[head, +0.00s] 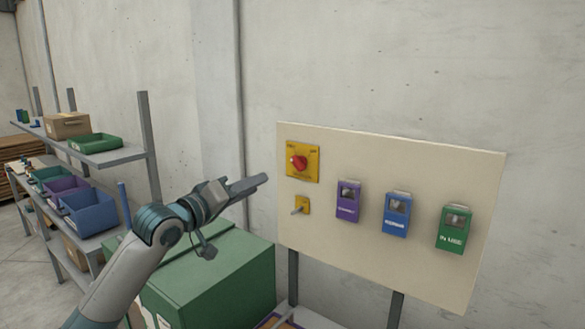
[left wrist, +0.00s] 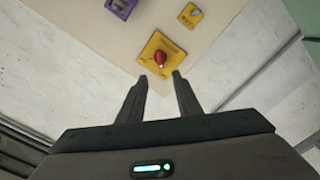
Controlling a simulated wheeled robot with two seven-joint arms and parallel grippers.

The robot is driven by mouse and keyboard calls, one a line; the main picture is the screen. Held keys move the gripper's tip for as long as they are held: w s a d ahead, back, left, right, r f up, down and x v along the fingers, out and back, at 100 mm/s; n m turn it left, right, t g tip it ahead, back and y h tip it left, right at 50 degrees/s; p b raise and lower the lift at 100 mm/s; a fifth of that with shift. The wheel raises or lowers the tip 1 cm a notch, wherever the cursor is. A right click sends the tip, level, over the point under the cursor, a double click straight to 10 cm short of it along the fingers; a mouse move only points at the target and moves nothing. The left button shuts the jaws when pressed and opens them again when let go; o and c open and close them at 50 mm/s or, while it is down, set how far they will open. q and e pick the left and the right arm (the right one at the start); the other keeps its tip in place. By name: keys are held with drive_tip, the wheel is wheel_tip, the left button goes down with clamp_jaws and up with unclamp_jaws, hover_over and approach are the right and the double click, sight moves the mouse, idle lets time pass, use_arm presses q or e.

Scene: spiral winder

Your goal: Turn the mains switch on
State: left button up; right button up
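The mains switch (head: 299,162) is a red rotary knob on a yellow plate at the upper left of a cream panel (head: 350,262). It also shows in the left wrist view (left wrist: 160,59), just beyond my fingertips. My left gripper (head: 262,180) is to the left of the switch in the head view, apart from it. In the left wrist view my left gripper (left wrist: 161,77) has its two fingers spread with nothing between them, and the knob appears just past the gap. My right gripper is in neither view.
Below the switch is a smaller yellow plate with a lever (head: 301,206). Purple (head: 348,201), blue (head: 396,214) and green (head: 454,228) boxes hang to the right. A green cabinet (head: 215,270) stands under my left arm. Shelving (head: 130,157) with bins is at left.

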sight(296, 166)
use_arm(q)
drive_tip(key=p+x, duration=0.5)
drive_tip(key=x, duration=0.9)
drive_tip(key=shift+w+d+r+p, duration=0.1)
drive_tip(key=shift+w+d+p, duration=0.15)
drive_tip(key=shift+p, duration=0.05)
drive_tip(key=shift+x, duration=0.8)
clamp_jaws()
